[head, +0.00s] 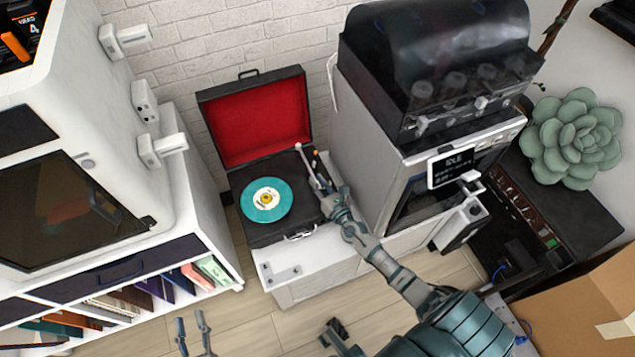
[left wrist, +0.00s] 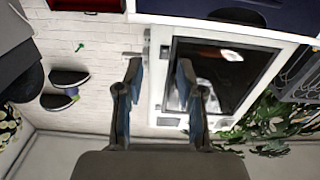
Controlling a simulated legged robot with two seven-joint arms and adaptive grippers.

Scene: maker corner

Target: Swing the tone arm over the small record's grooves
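The small teal record (head: 266,201) with a cream label lies on the open black record player (head: 258,234). The pale, thin tone arm (head: 308,166) runs from the deck's back right toward the front, to the right of the record and not over its grooves. My right gripper (head: 328,192) is at the tone arm's front end; the overlap hides whether its fingers touch or hold it. My left gripper (head: 194,330) is open and empty, low in the head view, away from the player. Its spread fingers also show in the left wrist view (left wrist: 158,85).
The player's red-lined lid (head: 258,122) stands open behind the deck. A white cabinet (head: 363,135) with a dark machine on top stands close on the right. A white shelf of books (head: 200,225) is on the left. A cardboard box (head: 580,305) is at the lower right.

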